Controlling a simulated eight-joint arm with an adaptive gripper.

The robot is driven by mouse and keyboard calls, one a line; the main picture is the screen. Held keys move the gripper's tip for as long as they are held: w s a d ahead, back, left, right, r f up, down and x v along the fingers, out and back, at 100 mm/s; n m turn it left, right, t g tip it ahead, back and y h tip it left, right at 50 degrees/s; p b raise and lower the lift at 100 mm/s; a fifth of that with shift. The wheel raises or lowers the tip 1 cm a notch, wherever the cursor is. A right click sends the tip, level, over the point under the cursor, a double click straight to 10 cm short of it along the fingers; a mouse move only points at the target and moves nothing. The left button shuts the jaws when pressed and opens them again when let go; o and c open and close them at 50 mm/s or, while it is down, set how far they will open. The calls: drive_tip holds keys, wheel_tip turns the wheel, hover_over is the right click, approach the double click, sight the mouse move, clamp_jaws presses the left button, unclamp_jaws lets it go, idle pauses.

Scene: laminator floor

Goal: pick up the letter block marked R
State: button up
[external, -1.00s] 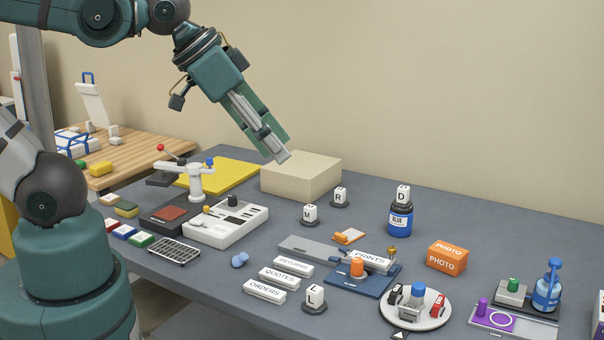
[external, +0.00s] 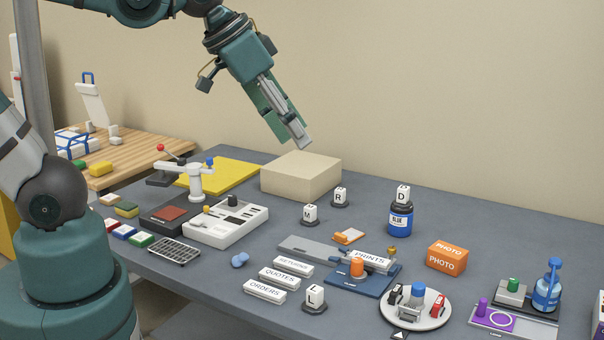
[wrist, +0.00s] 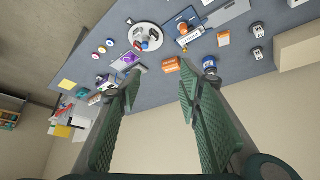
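The white block marked R (external: 340,193) sits on a small dark round base on the grey table, right of the beige box. In the wrist view a white block on a dark base (wrist: 257,52), near the beige box at the right, appears to be it; its letter is too small to read. My gripper (external: 301,143) is above the beige box, up and left of the R block and well apart from it. In the wrist view its green-padded fingers (wrist: 168,75) are spread wide with nothing between them.
The M block (external: 310,212) stands just left and in front of R. The D block (external: 403,193) sits on a blue bottle (external: 400,221) to the right. The beige box (external: 301,176) is a tall obstacle to the left. The L block (external: 315,295) is near the front.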

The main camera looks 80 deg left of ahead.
drive_tip(key=w+a+n+g+b, duration=0.2)
drive_tip(key=w+a, duration=0.9)
drive_tip(key=w, duration=0.2)
drive_tip(key=n+g+b, duration=0.4)
drive_tip(key=n, duration=0.3)
hover_over(340, 189)
drive_tip(key=f, duration=3.1)
drive_tip(key=shift+d+f, duration=0.15)
drive_tip(key=shift+d, duration=0.25)
drive_tip(key=shift+s+a+f, duration=0.15)
drive_tip(key=shift+a+f, duration=0.25)
drive_tip(key=shift+f, duration=0.05)
drive_tip(key=shift+f, duration=1.25)
drive_tip(key=shift+f, duration=0.1)
